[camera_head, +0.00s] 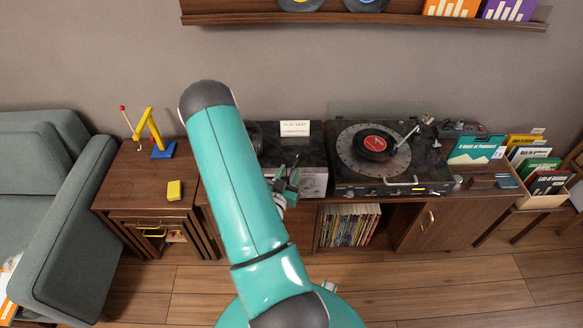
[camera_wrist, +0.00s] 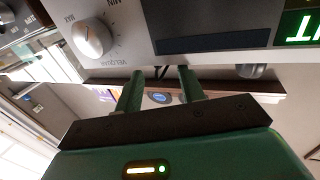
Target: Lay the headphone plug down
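My gripper (camera_head: 287,179) is in front of the silver-faced amplifier (camera_head: 314,183), left of the turntable, partly behind my arm. In the wrist view my gripper (camera_wrist: 161,76) has its two green fingers apart, with a clear gap between them. The fingertips are close to the edge of the amplifier's front panel (camera_wrist: 200,20); I cannot tell whether they touch it. A small dark, thin piece (camera_wrist: 160,72) shows between the fingertips at that edge. I cannot tell whether it is the headphone plug or its cable. No plug can be made out in the head view.
A turntable (camera_head: 390,160) stands right of the amplifier, and a card (camera_head: 295,128) stands on top. The side table (camera_head: 150,190) holds a yellow block (camera_head: 174,190) and a small crane.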

